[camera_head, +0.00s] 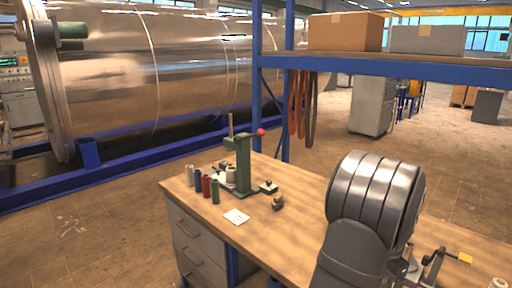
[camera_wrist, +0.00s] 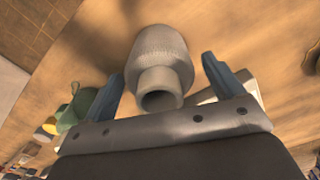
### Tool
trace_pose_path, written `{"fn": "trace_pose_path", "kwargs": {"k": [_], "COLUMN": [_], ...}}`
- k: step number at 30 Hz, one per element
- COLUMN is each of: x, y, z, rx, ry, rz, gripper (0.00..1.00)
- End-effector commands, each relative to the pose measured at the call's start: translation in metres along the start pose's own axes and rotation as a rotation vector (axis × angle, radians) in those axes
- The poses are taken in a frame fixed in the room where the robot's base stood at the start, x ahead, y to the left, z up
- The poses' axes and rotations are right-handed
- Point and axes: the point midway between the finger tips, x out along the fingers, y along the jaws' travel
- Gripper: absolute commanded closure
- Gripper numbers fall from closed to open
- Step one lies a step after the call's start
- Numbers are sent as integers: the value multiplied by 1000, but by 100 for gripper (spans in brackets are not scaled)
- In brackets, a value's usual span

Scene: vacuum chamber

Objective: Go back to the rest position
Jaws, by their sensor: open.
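My gripper (camera_wrist: 163,67) is open in the wrist view, with one blue-grey finger on each side. A grey stepped fitting (camera_wrist: 158,50) with a knurled upper part shows between the fingers, apart from both of them. I cannot tell its height relative to the fingertips. In the head view my grey arm fills the lower right over the bench, and it hides my gripper there.
The wooden bench (camera_head: 255,225) carries a green stand with a red knob (camera_head: 243,165), several small spools (camera_head: 206,186), a white card (camera_head: 237,217) and a small brown part (camera_head: 278,203). A blue shelf (camera_head: 420,70) stands behind. Bare bench lies left of my arm.

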Motion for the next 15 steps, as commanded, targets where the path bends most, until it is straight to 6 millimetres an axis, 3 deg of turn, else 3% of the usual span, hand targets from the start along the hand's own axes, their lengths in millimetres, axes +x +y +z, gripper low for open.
{"fn": "trace_pose_path", "kwargs": {"k": [2, 7, 15], "x": [16, -12, -24], "y": [0, 0, 0], "z": [1, 0, 0], "rx": [0, 0, 0], "ry": [-4, 2, -1], "rz": [2, -1, 1], "gripper": [14, 14, 14]}}
